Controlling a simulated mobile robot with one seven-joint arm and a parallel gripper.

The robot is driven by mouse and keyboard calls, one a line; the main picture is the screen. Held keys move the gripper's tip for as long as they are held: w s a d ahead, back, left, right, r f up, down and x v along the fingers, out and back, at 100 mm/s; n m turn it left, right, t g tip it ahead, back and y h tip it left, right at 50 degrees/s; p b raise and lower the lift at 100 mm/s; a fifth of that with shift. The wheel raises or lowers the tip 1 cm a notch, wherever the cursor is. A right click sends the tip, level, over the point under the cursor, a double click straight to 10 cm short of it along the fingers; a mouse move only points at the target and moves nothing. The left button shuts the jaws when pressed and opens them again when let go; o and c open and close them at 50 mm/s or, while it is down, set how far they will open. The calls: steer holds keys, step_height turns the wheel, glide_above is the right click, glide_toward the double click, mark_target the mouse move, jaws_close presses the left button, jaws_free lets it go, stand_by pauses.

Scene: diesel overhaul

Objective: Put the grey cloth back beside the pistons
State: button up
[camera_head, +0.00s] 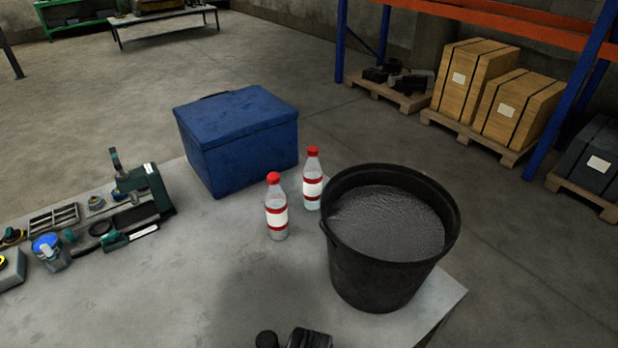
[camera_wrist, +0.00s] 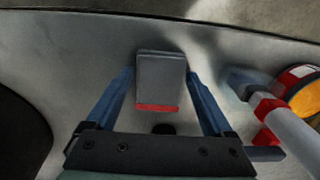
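In the wrist view, a grey rectangular thing with a red band along its near edge (camera_wrist: 160,78) lies between my fingers. It may be the folded grey cloth, but I cannot be sure. My gripper (camera_wrist: 160,76) has its two blue fingers spread, one on each side of it, with a narrow gap visible on both sides. I cannot tell how high the fingers are above the surface. I make out no pistons in either view, and no cloth in the head view.
The grey table (camera_head: 190,275) holds a blue box (camera_head: 240,140), two red-capped bottles (camera_head: 277,212) (camera_head: 313,185), a black bucket of grey liquid (camera_head: 375,270) and tools at left (camera_head: 115,205). In the wrist view, a pale rod with red parts (camera_wrist: 285,125) and a yellow round thing (camera_wrist: 308,97) stand at right.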

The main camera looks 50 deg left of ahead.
steer(key=shift+o, duration=0.6)
step_height(320, 180, up, 12)
steer(key=shift+r, duration=0.2)
steer(key=w+r+m+t+y, duration=0.4)
steer(key=w+r+m+t, duration=0.3)
steer(key=w+r, duration=1)
steer(key=w+d+r+m+t, duration=0.1)
steer(key=w+d+r+t, duration=0.25)
steer(key=r, duration=0.35)
steer(key=w+d+r+m+t, duration=0.2)
steer(key=r+t, duration=0.2)
steer(key=r, duration=0.3)
steer(key=s+d+r+m+t+h, duration=0.1)
steer(key=d+r+m+t, duration=0.35)
steer(key=r, duration=1.15)
steer(key=s+d+r+m+t+h, duration=0.1)
steer(key=s+d+r+t, duration=0.3)
steer(key=r, duration=0.4)
steer(key=s+d+r+m+t+h, duration=0.1)
steer(key=s+d+r+t+h, duration=0.1)
steer(key=s+d+r+t, duration=0.2)
steer(key=s+d+r, duration=0.1)
steer(key=s+r, duration=0.2)
steer(key=r, duration=0.1)
steer(key=shift+s+d+m, duration=0.35)
steer(key=shift+d, duration=0.05)
